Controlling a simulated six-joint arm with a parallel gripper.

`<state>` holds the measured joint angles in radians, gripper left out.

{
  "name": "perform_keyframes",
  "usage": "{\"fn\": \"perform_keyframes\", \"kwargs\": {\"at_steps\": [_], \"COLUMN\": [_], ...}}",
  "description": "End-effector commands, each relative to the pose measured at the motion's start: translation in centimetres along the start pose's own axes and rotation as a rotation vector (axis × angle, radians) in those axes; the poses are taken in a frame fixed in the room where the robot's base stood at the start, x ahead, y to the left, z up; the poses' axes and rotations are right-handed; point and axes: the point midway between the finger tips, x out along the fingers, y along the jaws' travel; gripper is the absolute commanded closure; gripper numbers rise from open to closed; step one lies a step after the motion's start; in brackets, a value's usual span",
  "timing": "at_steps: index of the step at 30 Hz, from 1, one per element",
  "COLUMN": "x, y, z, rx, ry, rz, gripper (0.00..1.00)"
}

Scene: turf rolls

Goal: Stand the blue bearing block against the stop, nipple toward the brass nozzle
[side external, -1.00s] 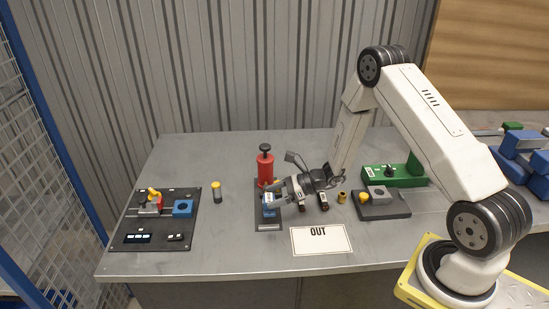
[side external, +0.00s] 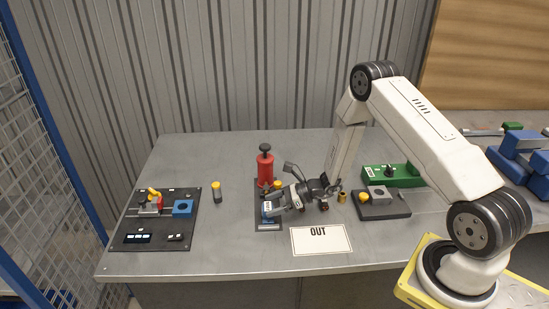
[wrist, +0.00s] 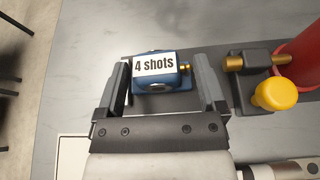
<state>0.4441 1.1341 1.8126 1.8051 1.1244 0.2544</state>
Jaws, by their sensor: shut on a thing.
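The blue bearing block (wrist: 160,78) is between my gripper's fingers (wrist: 165,88) in the wrist view, with a white "4 shots" label on it. Its brass nipple (wrist: 184,67) points right, toward the brass nozzle (wrist: 244,62), with a gap between them. The block is over or on the dark base plate (wrist: 215,58); contact with the plate is not clear. In the side view my gripper (side external: 270,208) is low at the plate, shut on the block, which it mostly covers. I cannot make out the stop clearly.
A red pump (side external: 265,166) with a yellow knob (wrist: 274,95) stands close beside the nozzle. An "OUT" card (side external: 321,239) lies in front. A black panel (side external: 150,235) is at left, a dark fixture (side external: 385,210) at right, and a yellow-capped cylinder (side external: 217,194) stands between panel and pump.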

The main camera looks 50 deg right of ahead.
Motion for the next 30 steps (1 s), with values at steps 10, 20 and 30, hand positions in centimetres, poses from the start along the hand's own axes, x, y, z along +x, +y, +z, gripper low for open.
{"fn": "perform_keyframes", "kwargs": {"at_steps": [10,20,30], "x": [0.1,-1.1,-6.0], "y": [0.0,-0.1,-0.1], "z": [-0.1,0.1,0.1], "rx": [0.000,-0.001,0.001], "ry": [0.000,0.000,-0.001], "rz": [0.000,-0.001,-0.005], "gripper": [0.00,0.00,0.00]}}
